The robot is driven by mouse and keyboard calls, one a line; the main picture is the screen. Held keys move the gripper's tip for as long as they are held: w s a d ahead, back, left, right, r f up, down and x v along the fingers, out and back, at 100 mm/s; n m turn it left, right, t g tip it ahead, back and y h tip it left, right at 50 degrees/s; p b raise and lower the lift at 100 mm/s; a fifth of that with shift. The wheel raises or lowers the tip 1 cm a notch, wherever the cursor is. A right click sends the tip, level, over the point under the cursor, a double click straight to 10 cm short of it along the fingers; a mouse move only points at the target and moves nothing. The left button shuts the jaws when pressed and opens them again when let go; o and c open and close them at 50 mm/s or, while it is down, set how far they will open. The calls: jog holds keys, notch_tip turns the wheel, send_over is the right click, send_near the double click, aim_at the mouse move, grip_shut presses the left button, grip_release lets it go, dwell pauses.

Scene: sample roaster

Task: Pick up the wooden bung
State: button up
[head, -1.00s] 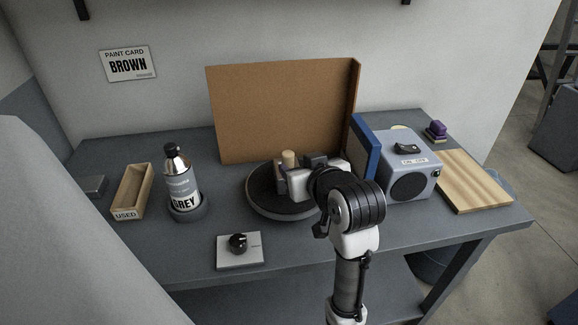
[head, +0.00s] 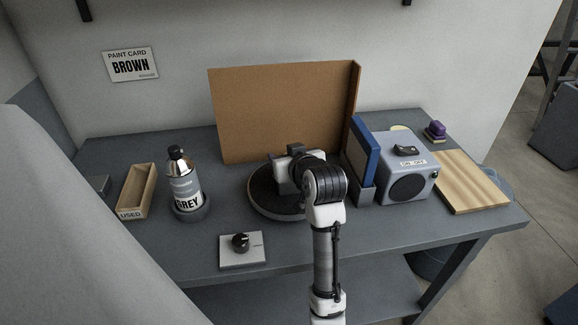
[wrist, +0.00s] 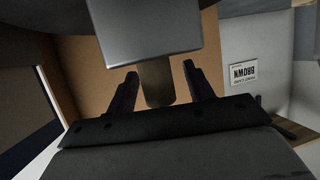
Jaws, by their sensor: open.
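The wooden bung (wrist: 157,88) shows in the wrist view as a short brown cylinder. It meets a grey block (wrist: 152,30), which stands on the round black turntable (head: 262,202); the picture is upside down. My gripper (wrist: 160,70) is open, with one finger on each side of the bung and gaps visible on both sides. In the head view my gripper (head: 285,163) is over the turntable and hides the bung and the block.
A brown backboard (head: 280,110) stands behind the turntable. A blue panel (head: 364,148) and a grey-blue box (head: 408,182) are close on the right. A spray can (head: 184,185), a wooden tray (head: 136,190) and a knob plate (head: 240,250) lie left and in front.

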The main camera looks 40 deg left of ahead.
jog(key=c, duration=1.1)
